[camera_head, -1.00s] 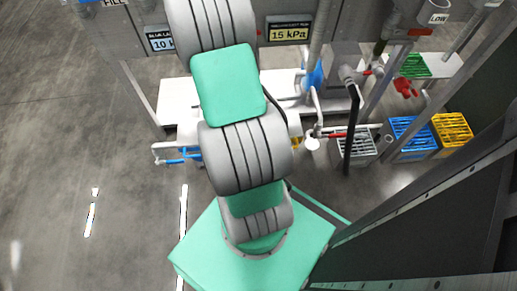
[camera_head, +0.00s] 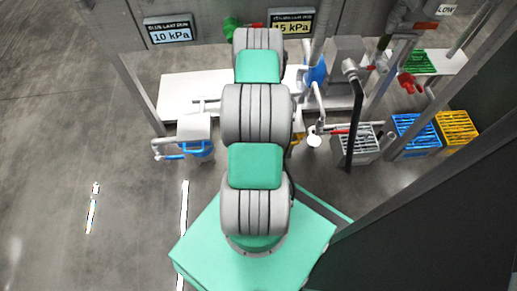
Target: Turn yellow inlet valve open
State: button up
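A small bit of yellow (camera_head: 294,140) shows just right of my arm, low on the pipework. It is mostly hidden behind the arm, and I cannot tell whether it is the yellow inlet valve or how a handle on it is turned. The yellow-lettered display (camera_head: 292,27) on the back panel reads 15 kPa. My arm reaches straight away from me toward the panel, and its far end is hidden behind its own links. My gripper is not visible.
A blue-lettered display (camera_head: 170,34) reads 10 kPa. A white bench (camera_head: 180,92) stands below the panel. Blue pipework (camera_head: 195,150) is at left. A grey crate (camera_head: 364,150), blue crate (camera_head: 412,140) and yellow crate (camera_head: 458,128) stand at right. The floor at left is clear.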

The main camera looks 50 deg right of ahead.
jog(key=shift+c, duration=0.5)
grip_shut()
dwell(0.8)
